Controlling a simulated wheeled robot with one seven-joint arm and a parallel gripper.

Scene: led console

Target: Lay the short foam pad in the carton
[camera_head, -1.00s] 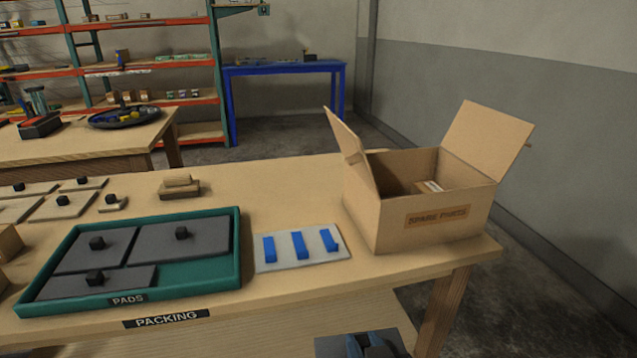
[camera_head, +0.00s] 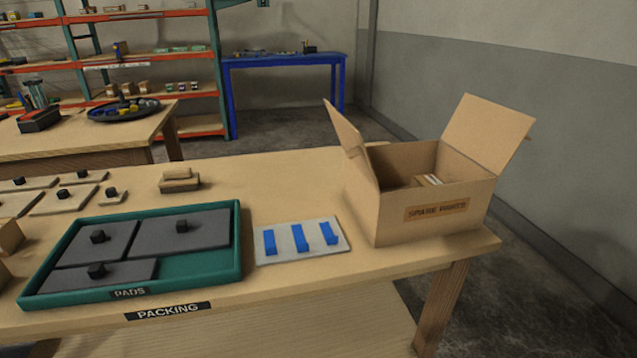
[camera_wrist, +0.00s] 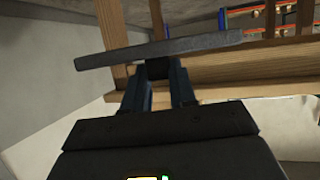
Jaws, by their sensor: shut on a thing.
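My gripper (camera_wrist: 157,85) shows only in the wrist view, shut on the black knob of a flat dark grey foam pad (camera_wrist: 185,47). The pad is seen nearly edge-on, slightly tilted in that picture, clear of any surface. In the head view neither my gripper nor this pad shows. The carton (camera_head: 395,222), labelled SPARE PARTS, stands at the right end of the packing table. Its left and right flaps stand up and its top is open. Some small pale thing (camera_head: 430,180) shows inside; the carton's floor is mostly hidden.
A green PADS tray (camera_head: 241,255) holds three grey pads with black knobs; its front right part is bare. A white plate with blue strips (camera_head: 300,240) lies between tray and carton. Wooden boards with knobs lie at the back left.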

